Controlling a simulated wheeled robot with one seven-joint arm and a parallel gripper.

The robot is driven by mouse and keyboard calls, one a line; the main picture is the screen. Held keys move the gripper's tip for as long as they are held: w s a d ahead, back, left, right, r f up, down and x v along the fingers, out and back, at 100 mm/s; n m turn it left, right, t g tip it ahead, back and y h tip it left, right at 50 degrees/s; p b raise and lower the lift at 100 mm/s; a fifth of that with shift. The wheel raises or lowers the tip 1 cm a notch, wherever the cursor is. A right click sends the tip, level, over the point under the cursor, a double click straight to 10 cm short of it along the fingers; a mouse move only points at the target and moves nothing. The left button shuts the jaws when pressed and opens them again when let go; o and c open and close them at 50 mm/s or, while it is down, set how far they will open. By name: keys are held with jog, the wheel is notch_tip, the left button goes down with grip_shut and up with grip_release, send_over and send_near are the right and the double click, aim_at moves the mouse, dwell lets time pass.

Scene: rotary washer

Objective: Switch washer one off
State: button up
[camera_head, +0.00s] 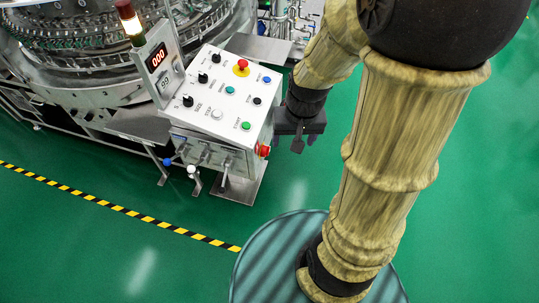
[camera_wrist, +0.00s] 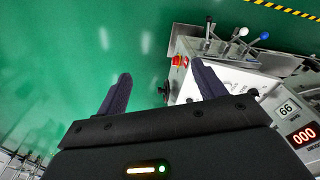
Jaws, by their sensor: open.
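The white control box (camera_head: 217,95) stands at the washer machine (camera_head: 85,55), with black knobs, coloured push buttons and a red button on a yellow base (camera_head: 241,67) on its sloped top. A red switch (camera_head: 263,150) sits on its right side face; it also shows in the wrist view (camera_wrist: 180,61). Nothing I see labels anything as washer one. My gripper (camera_head: 304,146) is open and empty, just right of the box. In the wrist view my two fingers (camera_wrist: 161,70) point toward the side face near the red switch, with no visible contact.
A red numeric display (camera_head: 157,57) and a lamp post (camera_head: 130,22) stand at the box's left. Levers with blue and white knobs (camera_head: 191,169) stick out at the front. Green floor (camera_head: 110,245) is clear beyond the yellow-black line (camera_head: 120,208).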

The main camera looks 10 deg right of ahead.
aim_at(266, 152)
jog(key=w+d+f+m+y+b, duration=0.3)
jog(key=w+f+m+y+b, duration=0.25)
jog(key=f, duration=0.75)
jog(key=w+d+f+m+t+y+b, duration=0.1)
jog(key=w+d+f+m+y+b, duration=0.2)
jog(key=f+m+b, duration=0.65)
jog(key=w+d+f+m+y+b, duration=0.2)
jog(key=w+f+y+b, duration=0.35)
jog(key=f, duration=1.05)
jog(key=w+d+f+m+t+y+b, duration=0.1)
jog(key=w+d+f+m+t+b, duration=0.1)
jog(key=d+f+m+t+b, duration=0.2)
jog(key=d+f+m+t, duration=0.1)
jog(key=d+f+t, duration=0.1)
jog(key=d, duration=0.1)
jog(key=shift+w+f+t, duration=0.15)
jog(key=shift+w+t, duration=0.15)
jog(key=b+x, duration=0.2)
jog(key=x, duration=1.5)
jog(key=shift+a, duration=0.1)
jog(key=c, duration=1)
